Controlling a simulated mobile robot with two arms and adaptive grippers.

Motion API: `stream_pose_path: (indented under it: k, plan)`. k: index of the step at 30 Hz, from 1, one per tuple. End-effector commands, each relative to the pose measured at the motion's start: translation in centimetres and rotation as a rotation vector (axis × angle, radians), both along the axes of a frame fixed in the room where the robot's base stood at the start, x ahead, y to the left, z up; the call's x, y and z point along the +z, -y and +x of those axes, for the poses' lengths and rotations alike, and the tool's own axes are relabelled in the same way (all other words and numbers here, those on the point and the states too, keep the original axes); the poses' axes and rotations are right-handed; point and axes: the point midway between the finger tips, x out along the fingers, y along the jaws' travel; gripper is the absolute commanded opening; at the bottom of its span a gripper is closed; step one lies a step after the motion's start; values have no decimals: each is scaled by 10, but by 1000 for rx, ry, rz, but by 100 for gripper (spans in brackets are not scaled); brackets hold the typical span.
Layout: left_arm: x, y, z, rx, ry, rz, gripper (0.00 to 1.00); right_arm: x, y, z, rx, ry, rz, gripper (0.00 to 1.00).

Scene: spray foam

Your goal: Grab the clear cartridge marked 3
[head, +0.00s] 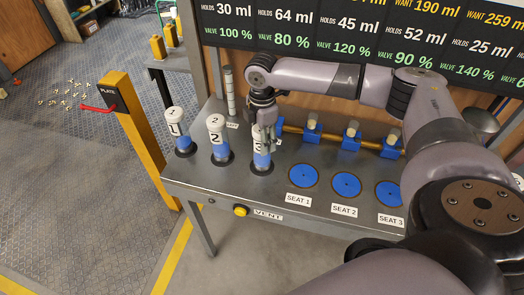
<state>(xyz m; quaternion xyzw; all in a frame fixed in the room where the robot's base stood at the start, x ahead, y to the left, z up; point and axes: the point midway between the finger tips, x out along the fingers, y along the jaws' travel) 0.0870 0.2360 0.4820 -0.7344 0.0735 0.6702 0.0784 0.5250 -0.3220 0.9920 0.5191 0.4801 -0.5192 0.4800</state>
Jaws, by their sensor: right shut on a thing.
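The clear cartridge marked 3 (260,159) stands upright at the left part of the grey bench, with blue content in its lower part and a dark ring at its base. My right gripper (265,129) reaches down from above and is shut on its upper part, hiding its top and some of its label. Cartridges 1 (179,130) and 2 (217,138) stand upright in a row to its left. My left gripper is not in view.
On the bench (250,190), blue discs mark SEAT 1 (303,176), SEAT 2 (346,185) and SEAT 3 (389,193). Blue valves (351,138) sit on a brass pipe behind. A yellow VENT button (240,211) is on the front edge. A yellow PLATE post (140,135) stands left.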

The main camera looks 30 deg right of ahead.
Motion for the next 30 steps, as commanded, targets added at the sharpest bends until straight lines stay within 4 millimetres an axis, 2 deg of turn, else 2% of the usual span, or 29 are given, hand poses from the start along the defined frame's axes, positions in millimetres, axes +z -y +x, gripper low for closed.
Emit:
stream_pose_path:
  k: [1, 10, 25, 30]
  plan:
    - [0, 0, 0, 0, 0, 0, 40, 0, 0, 0, 0, 0, 0, 20]
    - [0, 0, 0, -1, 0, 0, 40, 0, 0, 0, 0, 0, 0, 0]
    - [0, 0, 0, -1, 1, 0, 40, 3, 0, 1, -1, 3, 1, 0]
    - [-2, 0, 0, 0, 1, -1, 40, 11, 0, 2, -1, 5, 1, 0]
